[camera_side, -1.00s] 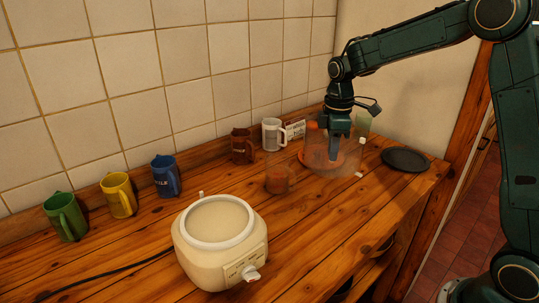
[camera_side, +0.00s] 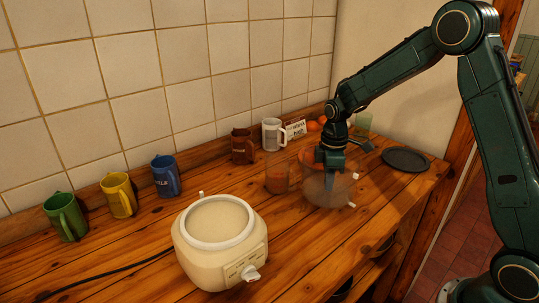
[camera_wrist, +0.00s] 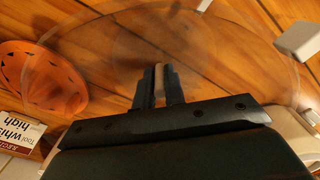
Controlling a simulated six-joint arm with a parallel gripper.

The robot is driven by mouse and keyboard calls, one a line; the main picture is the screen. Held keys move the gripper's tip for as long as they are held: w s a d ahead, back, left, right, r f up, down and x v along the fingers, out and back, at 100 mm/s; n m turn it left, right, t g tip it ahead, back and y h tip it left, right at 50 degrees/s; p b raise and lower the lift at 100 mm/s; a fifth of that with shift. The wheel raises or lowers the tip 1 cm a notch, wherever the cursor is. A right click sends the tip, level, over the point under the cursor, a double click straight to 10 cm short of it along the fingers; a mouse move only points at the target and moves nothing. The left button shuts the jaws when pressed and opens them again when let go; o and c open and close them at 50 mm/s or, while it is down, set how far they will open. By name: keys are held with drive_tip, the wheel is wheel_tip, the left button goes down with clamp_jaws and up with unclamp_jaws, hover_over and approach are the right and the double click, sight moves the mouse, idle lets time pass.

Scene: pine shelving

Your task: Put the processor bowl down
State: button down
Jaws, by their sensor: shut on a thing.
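The clear processor bowl (camera_side: 340,194) hangs from my gripper (camera_side: 331,178) at the right half of the counter in the side view. My gripper is shut on the bowl, with its fingers pointing down. In the wrist view, the see-through bowl (camera_wrist: 215,30) spreads widely around my gripper (camera_wrist: 159,72), and planks show through it. A small white tab sticks out at its lower right in the side view. The exact grip spot is hard to see through the clear wall. I cannot tell whether the bowl touches the counter.
The cream processor base (camera_side: 196,262) stands at the front. An amber cup (camera_side: 277,180) is close left of the bowl. Green (camera_side: 62,217), yellow (camera_side: 118,195) and blue (camera_side: 166,176) mugs line the wall. A dark plate (camera_side: 405,160) lies right. A small sign (camera_side: 296,130) stands behind.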

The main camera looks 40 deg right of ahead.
drive_tip(key=shift+f, duration=0.9)
drive_tip(key=shift+f, duration=0.1)
drive_tip(key=c, duration=1.5)
unclamp_jaws()
wheel_tip(320, 180, up, 12)
drive_tip(key=shift+r, duration=0.1)
